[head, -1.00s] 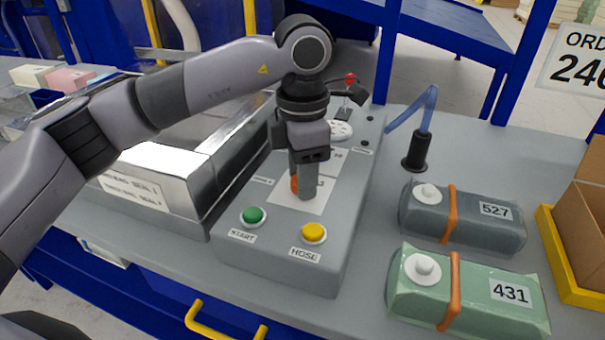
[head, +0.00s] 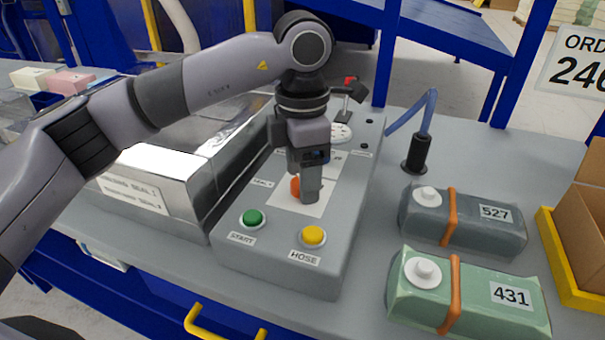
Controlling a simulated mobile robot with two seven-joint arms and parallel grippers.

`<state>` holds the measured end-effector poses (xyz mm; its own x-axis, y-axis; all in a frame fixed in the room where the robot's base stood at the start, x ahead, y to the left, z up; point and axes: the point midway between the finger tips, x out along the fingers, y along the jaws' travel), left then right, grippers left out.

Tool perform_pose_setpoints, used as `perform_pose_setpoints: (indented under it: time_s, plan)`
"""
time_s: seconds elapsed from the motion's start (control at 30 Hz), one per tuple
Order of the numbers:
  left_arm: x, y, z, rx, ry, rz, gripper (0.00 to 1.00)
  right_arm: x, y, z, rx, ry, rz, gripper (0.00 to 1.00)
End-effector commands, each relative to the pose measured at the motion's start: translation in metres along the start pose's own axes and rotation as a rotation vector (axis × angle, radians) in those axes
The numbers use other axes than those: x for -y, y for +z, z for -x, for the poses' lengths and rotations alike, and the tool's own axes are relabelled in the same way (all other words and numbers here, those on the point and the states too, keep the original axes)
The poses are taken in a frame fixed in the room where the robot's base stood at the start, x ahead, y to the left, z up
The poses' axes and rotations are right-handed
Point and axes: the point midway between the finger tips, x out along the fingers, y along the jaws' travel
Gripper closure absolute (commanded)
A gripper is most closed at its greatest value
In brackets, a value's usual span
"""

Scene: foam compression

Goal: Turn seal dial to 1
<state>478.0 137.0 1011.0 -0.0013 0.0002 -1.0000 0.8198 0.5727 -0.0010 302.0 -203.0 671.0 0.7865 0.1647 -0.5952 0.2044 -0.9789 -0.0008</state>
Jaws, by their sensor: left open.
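The seal dial (head: 295,187) is an orange knob on a white plate (head: 285,201) on the grey control panel. Most of the dial is hidden behind my left gripper (head: 308,196), so its setting cannot be read. My left gripper points down at the dial, with its fingers beside or around it; I cannot tell whether they touch it. The left gripper is open. My right gripper is not in view.
A metal sealing machine (head: 165,180) stands to the left. Bags labelled 527 (head: 470,225) and 431 (head: 465,300) lie to the right.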

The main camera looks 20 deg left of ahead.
Motion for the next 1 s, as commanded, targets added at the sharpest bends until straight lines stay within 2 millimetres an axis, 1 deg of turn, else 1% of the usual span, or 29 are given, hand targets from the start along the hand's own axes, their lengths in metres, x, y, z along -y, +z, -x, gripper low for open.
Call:
perform_pose_setpoints:
  time_s: [0.03, 0.2, 0.3, 0.4, 0.53, 1.0]
  plan:
    - [0.000, 0.001, 0.008, 0.005, 0.003, -0.001, 0.34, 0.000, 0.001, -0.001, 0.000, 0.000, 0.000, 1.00]
    - [0.000, 0.001, 0.037, 0.004, 0.004, 0.001, 0.34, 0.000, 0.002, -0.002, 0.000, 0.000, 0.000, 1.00]
    - [0.000, 0.001, 0.051, 0.004, 0.002, 0.000, 0.34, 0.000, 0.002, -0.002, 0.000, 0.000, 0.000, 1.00]
    - [0.000, 0.001, 0.060, 0.003, 0.003, 0.000, 0.34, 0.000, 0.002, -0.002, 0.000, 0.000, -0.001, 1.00]
    - [0.000, 0.000, 0.065, 0.003, 0.001, 0.000, 0.34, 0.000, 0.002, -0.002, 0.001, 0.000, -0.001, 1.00]
    - [0.000, 0.000, 0.065, 0.002, 0.001, 0.000, 0.34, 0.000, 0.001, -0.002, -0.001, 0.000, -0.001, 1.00]
